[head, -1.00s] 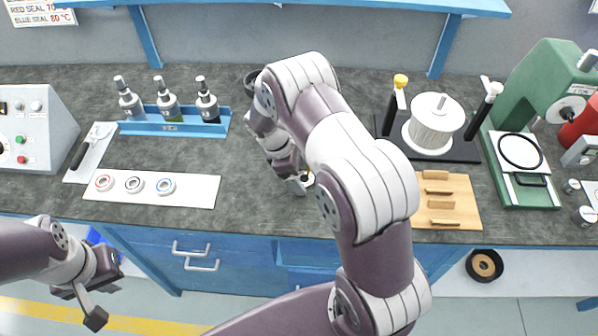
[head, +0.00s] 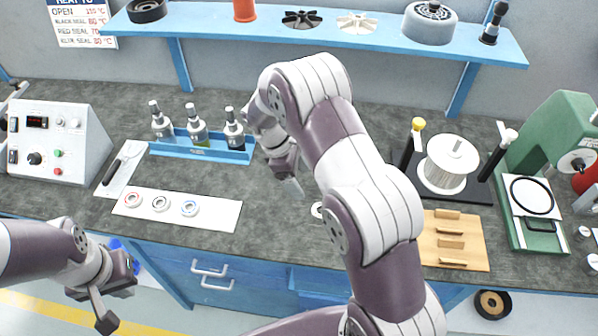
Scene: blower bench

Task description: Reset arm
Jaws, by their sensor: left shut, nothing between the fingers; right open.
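My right arm reaches up over the bench from below, bends at the top and comes down toward the bench middle. Its gripper (head: 291,188) hangs there, open, with its fingers partly hidden by its own wrist. A small white ring-like part (head: 317,210) lies on the bench just right of it, partly hidden behind my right arm. My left gripper (head: 108,308) is at the lower left, in front of the bench edge and over the floor. It is shut and empty.
A white strip (head: 225,214) with three ring seals, a blue bottle rack (head: 232,155), and a control box (head: 85,150) stand left. A wooden block holder (head: 478,255), wire spool (head: 449,165) and green press (head: 548,140) stand right. A blue shelf (head: 330,38) runs behind.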

